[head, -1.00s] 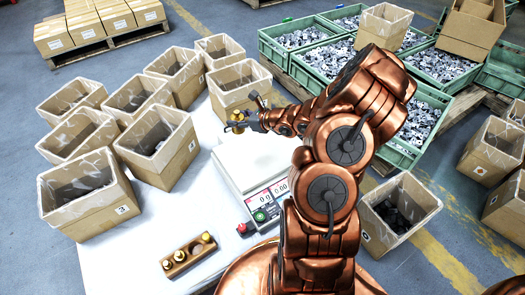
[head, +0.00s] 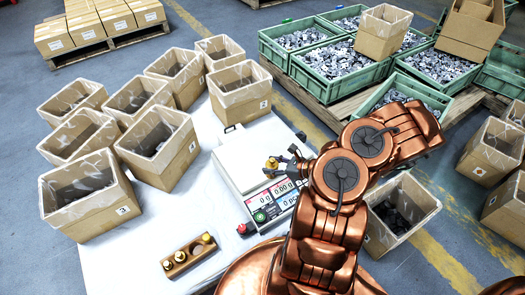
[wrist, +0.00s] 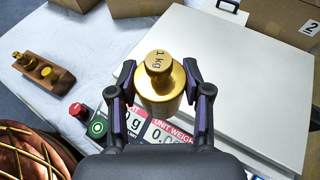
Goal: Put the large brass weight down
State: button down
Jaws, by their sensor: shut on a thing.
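The large brass weight (wrist: 160,85) is marked "1 kg" and stands upright between the fingers of my gripper (wrist: 160,95) in the wrist view. My gripper is shut on it. In the head view the weight (head: 271,163) is small, in front of my gripper (head: 280,166), near the display end of the scale. The scale has a pale flat platform (wrist: 235,65) and a display panel (head: 271,197). The weight overlaps the platform's near edge and the display in the wrist view. I cannot tell how high it is above them.
A wooden weight block (head: 190,256) with smaller brass weights lies on the white table (head: 215,230), left of the scale. Red (head: 243,229) and green (head: 260,217) buttons sit by the display. Several open cartons (head: 103,212) crowd the table's left and back. The scale platform is empty.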

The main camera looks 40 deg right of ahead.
jog(key=shift+w+d+f, duration=0.1)
jog(key=shift+w, duration=0.1)
jog(key=w+d+b, duration=0.1)
jog(key=w+d, duration=0.1)
jog(key=w, duration=0.2)
jog(key=w+d+f+b, duration=0.1)
jog(key=w+d, duration=0.1)
jog(key=w, duration=0.3)
jog(key=w+d+b, duration=0.2)
jog(key=w, duration=0.3)
jog(key=shift+f, duration=0.2)
notch_tip(320, 180, down, 4)
jog(key=shift+r+b, duration=0.25)
jog(key=shift+b, duration=0.7)
jog(key=c, duration=0.5)
grip_release()
jog(key=shift+f, duration=0.1)
